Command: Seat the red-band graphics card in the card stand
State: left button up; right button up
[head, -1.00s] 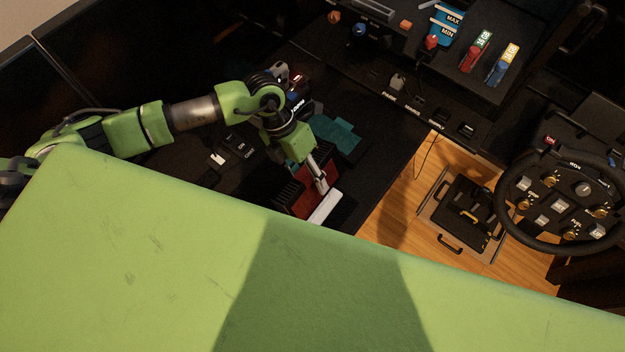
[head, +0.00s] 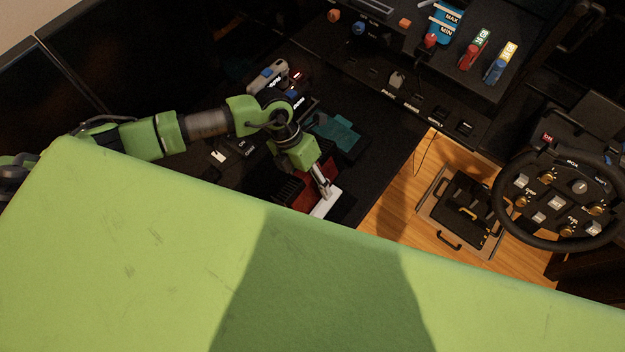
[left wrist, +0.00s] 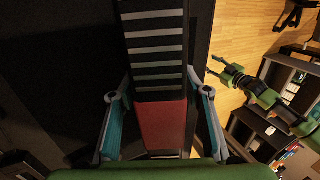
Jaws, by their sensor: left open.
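The red-band graphics card (left wrist: 160,125) lies in the middle of the left wrist view, a dark slatted body with a wide red band. It also shows in the head view (head: 309,192), partly hidden by my arm and green body. I cannot make out the card stand for certain.
A teal piece (head: 337,134) lies on the dark bench just behind the gripper. A dark shelf with red (head: 471,56) and blue (head: 497,70) memory sticks stands at the back. A steering wheel (head: 505,222) is at the right. Wooden floor (head: 397,200) lies between.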

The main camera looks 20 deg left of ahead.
pick_arm(q)
grip_shut()
dwell(0.3)
jog(key=shift+r, duration=0.15)
jog(key=shift+w+r+p, duration=0.1)
jog(key=shift+r+p, duration=0.15)
jog(key=shift+p, duration=0.1)
notch_tip(320, 180, up, 3)
jog(key=shift+f+b, duration=0.2)
jog(key=shift+b, duration=1)
jog(key=s+d+r+b, duration=0.4)
jog(key=s+d+r, duration=0.4)
jog(key=d+r, duration=0.2)
jog(key=shift+s+d, duration=0.3)
jog(key=shift+d, duration=0.35)
